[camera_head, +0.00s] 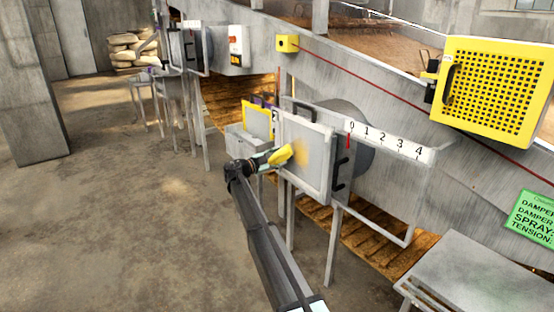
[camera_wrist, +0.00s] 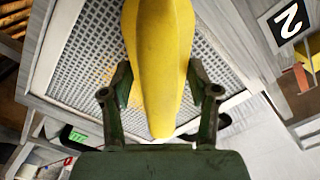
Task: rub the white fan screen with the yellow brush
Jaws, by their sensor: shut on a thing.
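The white fan screen (camera_head: 305,155) is a pale square panel in a frame, upright in the middle of the head view, with an orange-yellow patch on its face. In the wrist view its grey mesh (camera_wrist: 90,65) fills the back, with a faint orange smudge. The yellow brush (camera_head: 280,155) is at the screen's left part. My gripper (camera_head: 262,161) is shut on the brush; in the wrist view the brush (camera_wrist: 158,60) stands between the fingers (camera_wrist: 160,95) and reaches over the mesh. Its far end is cut off, so I cannot tell whether it touches the screen.
A number scale (camera_head: 385,140) and a black handle (camera_head: 340,172) are right of the screen. A yellow-framed panel (camera_head: 258,120) and grey box (camera_head: 245,142) sit behind it. A yellow grille (camera_head: 492,92) is upper right. The floor (camera_head: 130,230) at left is clear.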

